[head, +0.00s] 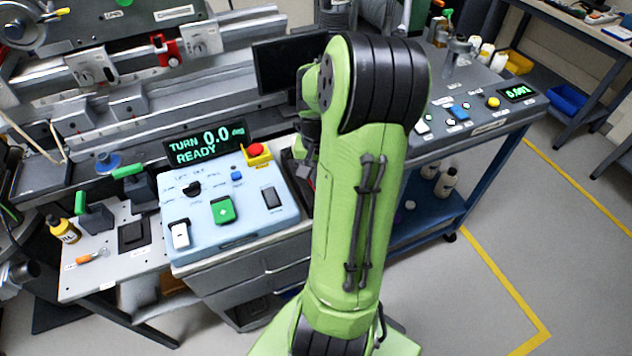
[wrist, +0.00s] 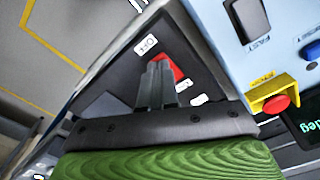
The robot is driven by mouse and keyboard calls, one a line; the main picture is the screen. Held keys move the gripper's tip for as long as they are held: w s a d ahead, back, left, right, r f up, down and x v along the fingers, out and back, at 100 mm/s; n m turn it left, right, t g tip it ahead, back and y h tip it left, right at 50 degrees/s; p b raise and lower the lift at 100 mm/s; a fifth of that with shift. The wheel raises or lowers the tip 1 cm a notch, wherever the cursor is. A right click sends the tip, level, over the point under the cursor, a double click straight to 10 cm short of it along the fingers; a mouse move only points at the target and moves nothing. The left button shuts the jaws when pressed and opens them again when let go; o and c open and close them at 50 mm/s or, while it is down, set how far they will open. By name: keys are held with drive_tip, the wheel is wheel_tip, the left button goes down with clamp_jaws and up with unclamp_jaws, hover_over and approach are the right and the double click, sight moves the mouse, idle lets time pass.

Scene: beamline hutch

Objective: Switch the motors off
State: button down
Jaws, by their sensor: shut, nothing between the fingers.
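In the wrist view, my gripper (wrist: 157,72) is shut and empty, its fingertips over a dark panel (wrist: 110,78). A red switch (wrist: 168,68) on this panel shows just behind the fingertips, partly hidden by them. Small white labels surround it; one (wrist: 146,44) seems to read OFF. I cannot tell whether the fingertips touch the switch, or which way it is set. In the head view, my arm hides the gripper and most of that panel. The display (head: 205,143) there reads TURN 0.0 deg READY.
Left of my arm is a light-blue control box (head: 245,221) with a green switch (head: 222,210), other controls and a red stop button (head: 254,150) on yellow. The stop button (wrist: 276,103) is right of my fingers in the wrist view. Another console (head: 478,118) stands right.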

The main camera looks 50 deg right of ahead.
drive_tip(key=shift+f+b, duration=0.4)
drive_tip(key=shift+f, duration=0.15)
drive_tip(key=shift+r, duration=0.1)
wheel_tip(320, 180, up, 7)
drive_tip(key=p, duration=0.6)
drive_tip(key=shift+r+p, duration=0.1)
drive_tip(key=shift+p, duration=0.2)
